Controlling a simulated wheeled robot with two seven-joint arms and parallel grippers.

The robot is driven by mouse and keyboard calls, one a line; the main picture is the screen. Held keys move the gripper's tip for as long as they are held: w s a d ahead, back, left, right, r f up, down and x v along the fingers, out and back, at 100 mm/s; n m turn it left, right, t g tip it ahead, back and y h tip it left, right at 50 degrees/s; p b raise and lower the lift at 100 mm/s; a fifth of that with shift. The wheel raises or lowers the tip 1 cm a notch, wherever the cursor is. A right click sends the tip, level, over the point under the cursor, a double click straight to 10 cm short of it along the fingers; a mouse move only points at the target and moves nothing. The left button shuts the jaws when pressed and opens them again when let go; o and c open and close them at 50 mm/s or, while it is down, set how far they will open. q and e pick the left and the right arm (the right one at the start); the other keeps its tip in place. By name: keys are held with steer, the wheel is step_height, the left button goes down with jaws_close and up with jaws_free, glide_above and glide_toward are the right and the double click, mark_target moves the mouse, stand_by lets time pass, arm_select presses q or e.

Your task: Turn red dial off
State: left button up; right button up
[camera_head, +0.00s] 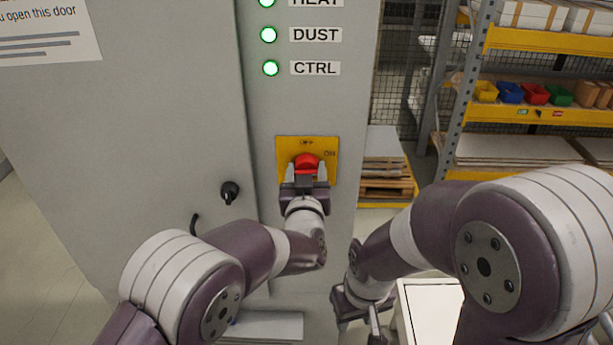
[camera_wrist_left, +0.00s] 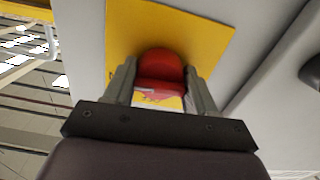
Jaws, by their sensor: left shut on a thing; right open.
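The red dial (camera_head: 307,161) sits on a yellow plate (camera_head: 287,150) on the front of the grey cabinet. The plate carries the words OFF at the top and ON at the upper right. My left gripper (camera_head: 305,171) is at the dial from below, shut on its handle. In the left wrist view the red dial (camera_wrist_left: 160,66) lies between the two fingers of the left gripper (camera_wrist_left: 161,90). The exact pointing of the dial is partly hidden by the gripper. My right gripper (camera_head: 360,318) is open and empty, low in front of the cabinet.
Green lamps (camera_head: 269,35) labelled HEAT, DUST and CTRL are lit above the dial. A black knob (camera_head: 229,192) is on the cabinet door (camera_head: 160,120) to the left. A shelf rack (camera_head: 540,115) with coloured bins and stacked boards stand behind at the right.

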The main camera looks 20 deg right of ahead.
arm_select(q)
steer(key=n+b, duration=0.3)
steer(key=b, duration=0.2)
steer(key=n+b, duration=0.4)
steer(key=b, duration=0.1)
steer(key=f+n+b, duration=0.1)
steer(key=n+b, duration=0.3)
steer(key=shift+s+d+b, duration=0.1)
steer(key=shift+d+b, duration=0.05)
steer(key=shift+b, duration=0.25)
steer(key=n+b, duration=0.2)
steer(key=shift+r+n, duration=0.1)
steer(key=shift+n, duration=0.3)
steer(key=shift+r+n+b, duration=0.2)
steer(key=shift+n+b, duration=0.95)
steer(key=shift+n, duration=0.45)
steer(key=o, duration=0.8)
steer(key=shift+o, duration=1.2)
steer(key=shift+r, duration=0.2)
